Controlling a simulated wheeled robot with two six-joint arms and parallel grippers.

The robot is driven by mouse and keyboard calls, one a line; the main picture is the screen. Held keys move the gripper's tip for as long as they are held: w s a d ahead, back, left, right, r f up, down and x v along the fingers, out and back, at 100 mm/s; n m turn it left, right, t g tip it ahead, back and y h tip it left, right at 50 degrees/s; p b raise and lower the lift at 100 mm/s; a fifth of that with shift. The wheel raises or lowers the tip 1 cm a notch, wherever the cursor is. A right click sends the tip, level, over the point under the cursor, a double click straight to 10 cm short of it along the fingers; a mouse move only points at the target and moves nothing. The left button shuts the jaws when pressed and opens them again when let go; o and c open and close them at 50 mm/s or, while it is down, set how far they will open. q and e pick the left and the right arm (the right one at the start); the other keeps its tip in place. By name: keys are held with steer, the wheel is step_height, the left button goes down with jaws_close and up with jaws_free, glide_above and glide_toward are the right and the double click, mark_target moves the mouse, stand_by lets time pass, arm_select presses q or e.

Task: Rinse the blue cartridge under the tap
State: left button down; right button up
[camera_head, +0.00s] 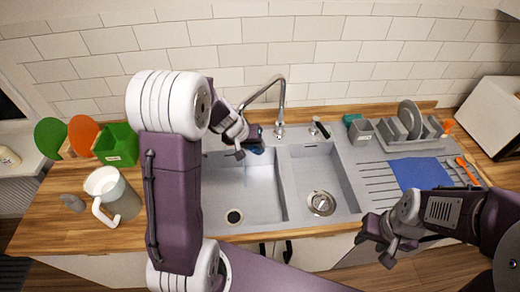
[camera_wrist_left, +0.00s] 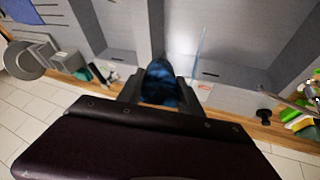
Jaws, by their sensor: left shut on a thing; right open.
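My left gripper (camera_head: 250,147) is shut on the blue cartridge (camera_head: 257,149), over the back of the left sink basin (camera_head: 225,195). In the left wrist view the dark blue cartridge (camera_wrist_left: 160,82) sits between the two fingers. The silver tap (camera_head: 283,92) arches up from behind the sink, and its spout end is close to the cartridge. A thin pale streak, which looks like water, shows beside the cartridge in the left wrist view; I cannot tell whether it touches the cartridge. My right gripper (camera_head: 381,240) is open and empty in front of the counter's right part.
A white jug (camera_head: 122,200), a green bin (camera_head: 117,145) and coloured discs stand at left. A dish rack (camera_head: 412,135) and a blue cloth (camera_head: 420,173) lie right of the sink. The right basin (camera_head: 318,165) holds only its drain.

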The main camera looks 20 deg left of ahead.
arm_select(q)
steer(key=a, duration=0.1)
steer(key=w+a, duration=0.1)
steer(key=a, duration=0.1)
steer(key=w+a+f+b, duration=0.1)
steer(key=shift+w+a, duration=0.2)
steer(key=shift+w, duration=0.05)
steer(key=shift+w+d, duration=0.1)
stand_by(0.4)
steer(key=shift+w+d, duration=0.15)
steer(key=shift+w, duration=0.1)
stand_by(0.3)
